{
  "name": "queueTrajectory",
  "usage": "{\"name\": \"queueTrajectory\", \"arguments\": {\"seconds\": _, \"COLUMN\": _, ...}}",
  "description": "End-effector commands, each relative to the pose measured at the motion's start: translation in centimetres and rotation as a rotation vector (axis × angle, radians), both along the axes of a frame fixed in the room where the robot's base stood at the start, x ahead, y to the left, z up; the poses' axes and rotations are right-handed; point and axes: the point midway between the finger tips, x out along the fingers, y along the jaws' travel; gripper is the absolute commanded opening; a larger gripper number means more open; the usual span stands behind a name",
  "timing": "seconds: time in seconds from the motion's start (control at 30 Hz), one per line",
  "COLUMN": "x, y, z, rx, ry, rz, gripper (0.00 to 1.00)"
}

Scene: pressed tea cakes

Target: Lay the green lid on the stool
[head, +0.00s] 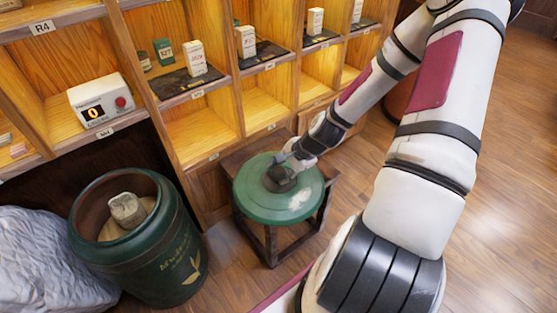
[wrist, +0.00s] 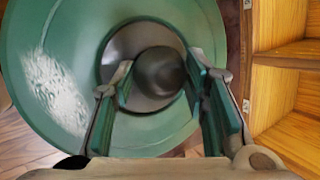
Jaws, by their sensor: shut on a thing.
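The green lid (head: 257,205) is a round disc with a dark knob in its middle. In the head view it is over the dark wooden stool (head: 269,241), covering most of the stool's top. I cannot tell whether it touches the stool. My gripper (head: 281,176) is shut on the lid's knob. In the wrist view the lid (wrist: 60,45) fills the left and centre, and the fingers of my gripper (wrist: 158,85) stand on both sides of the knob (wrist: 158,70).
An open green canister (head: 172,262) with a pale lump inside stands left of the stool. A grey-white sack (head: 45,262) lies beside it. A wooden shelf (head: 190,150) with small boxes and a scale (head: 101,103) stands behind. Wooden floor (head: 480,165) is clear at right.

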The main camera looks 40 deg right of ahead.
Motion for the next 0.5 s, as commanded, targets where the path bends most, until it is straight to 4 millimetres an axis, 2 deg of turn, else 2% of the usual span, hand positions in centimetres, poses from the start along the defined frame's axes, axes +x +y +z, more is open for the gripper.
{"name": "queueTrajectory", "arguments": {"seconds": 0.03, "x": 1.1, "y": -0.7, "z": -0.2, "rx": -0.004, "ry": -0.004, "rz": 0.0, "gripper": 0.0}}
{"name": "queueTrajectory", "arguments": {"seconds": 0.3, "x": 5.6, "y": -3.5, "z": -0.6, "rx": -0.002, "ry": -0.003, "rz": 0.001, "gripper": 0.0}}
{"name": "queueTrajectory", "arguments": {"seconds": 0.5, "x": 7.2, "y": -4.5, "z": -0.8, "rx": 0.0, "ry": -0.001, "rz": 0.001, "gripper": 0.0}}
